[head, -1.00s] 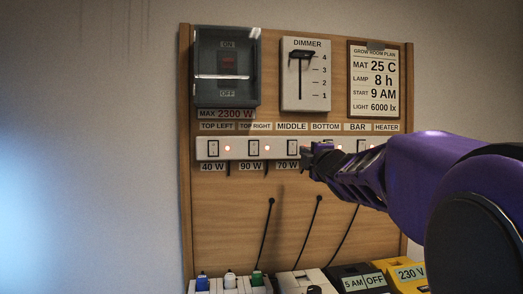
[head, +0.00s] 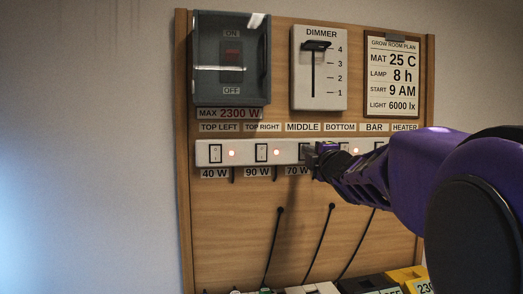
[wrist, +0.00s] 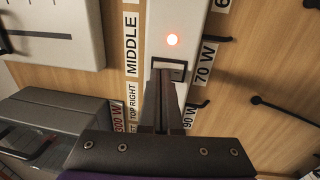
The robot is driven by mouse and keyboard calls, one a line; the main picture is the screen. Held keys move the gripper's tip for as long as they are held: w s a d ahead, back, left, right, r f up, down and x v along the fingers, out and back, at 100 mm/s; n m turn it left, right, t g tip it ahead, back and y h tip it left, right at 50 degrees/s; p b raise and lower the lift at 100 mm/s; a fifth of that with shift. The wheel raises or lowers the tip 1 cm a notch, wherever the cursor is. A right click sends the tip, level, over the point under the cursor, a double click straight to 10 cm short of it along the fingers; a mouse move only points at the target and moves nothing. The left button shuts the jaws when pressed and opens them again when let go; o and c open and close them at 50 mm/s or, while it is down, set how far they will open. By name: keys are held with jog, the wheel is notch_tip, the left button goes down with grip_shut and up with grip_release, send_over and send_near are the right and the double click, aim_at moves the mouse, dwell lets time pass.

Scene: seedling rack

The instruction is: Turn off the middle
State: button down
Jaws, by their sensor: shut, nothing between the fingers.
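The white power strip (head: 285,152) runs across the board with a row of rocker switches and lit lamps. The switch labelled MIDDLE (head: 302,128) is mostly hidden behind my gripper (head: 312,158) in the head view.
A covered main switch (head: 231,60), a dimmer (head: 320,68) with its slider near 4 and a plan card (head: 392,75) sit above the strip. Thin black cables (head: 272,245) hang below. Boxes (head: 370,283) stand at the bottom.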

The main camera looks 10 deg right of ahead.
jog(key=shift+r, duration=0.1)
jog(key=r+g+p, duration=0.1)
jog(key=p, duration=0.3)
jog(key=shift+w+p, duration=0.2)
jog(key=shift+p, duration=0.1)
jog(key=shift+b, duration=0.45)
jog(key=shift+a+r, duration=0.1)
jog(key=shift+r, duration=0.1)
